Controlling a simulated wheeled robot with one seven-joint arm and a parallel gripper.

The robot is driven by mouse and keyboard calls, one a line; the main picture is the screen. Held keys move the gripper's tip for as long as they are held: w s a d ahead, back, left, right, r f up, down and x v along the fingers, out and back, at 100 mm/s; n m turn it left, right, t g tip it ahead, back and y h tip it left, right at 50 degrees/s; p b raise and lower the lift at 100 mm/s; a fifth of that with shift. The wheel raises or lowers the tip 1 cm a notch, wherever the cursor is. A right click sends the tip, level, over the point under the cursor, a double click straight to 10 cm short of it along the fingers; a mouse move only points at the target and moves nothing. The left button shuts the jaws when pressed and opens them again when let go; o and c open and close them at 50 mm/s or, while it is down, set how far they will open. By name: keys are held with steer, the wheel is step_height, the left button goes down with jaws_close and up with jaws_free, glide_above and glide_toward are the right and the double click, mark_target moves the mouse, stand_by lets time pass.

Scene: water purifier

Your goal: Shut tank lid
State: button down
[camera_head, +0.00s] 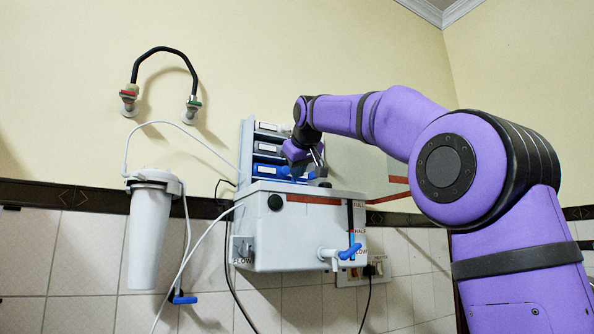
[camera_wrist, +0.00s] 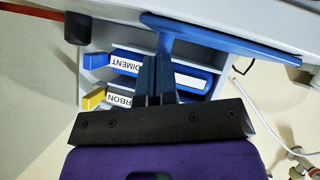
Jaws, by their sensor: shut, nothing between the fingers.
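The white tank (camera_head: 300,235) is fixed to the wall, with a round dark button and a blue tap (camera_head: 350,251) on its front. A light top edge, which looks like the tank lid (camera_head: 270,187), runs along its upper rim; from this low angle I cannot tell whether it lies fully flat. My gripper (camera_head: 317,160) is over the tank's top, in front of the filter rack. In the wrist view my gripper (camera_wrist: 160,60) is shut and empty, its fingertips close to a blue bar (camera_wrist: 230,38); contact is unclear.
The rack holds filters with blue (camera_wrist: 190,73) and yellow (camera_wrist: 92,99) ends. A white filter canister (camera_head: 150,235) hangs at left with thin hoses. Two wall valves (camera_head: 129,97) joined by a black hose are higher up. A socket plate (camera_head: 372,270) is below right.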

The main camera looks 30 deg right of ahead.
steer(key=shift+a, duration=0.15)
steer(key=shift+a+f, duration=0.3)
steer(key=shift+a, duration=0.3)
steer(key=d+v, duration=0.1)
steer(key=v, duration=1.3)
steer(key=shift+r, duration=0.1)
steer(key=s+a+f+g+y, duration=0.1)
steer(key=s+f, duration=0.7)
steer(key=f, duration=0.8)
steer(key=s+a+f+m+g+y, duration=0.1)
steer(key=s+f+g, duration=0.2)
steer(key=s+f, duration=0.5)
steer(key=s+a+f+m+g+y, duration=0.1)
steer(key=s+f, duration=0.7)
steer(key=f, duration=1.8)
steer(key=shift+s+a+g, duration=0.35)
steer(key=shift+a+g, duration=0.15)
steer(key=shift+a, duration=0.05)
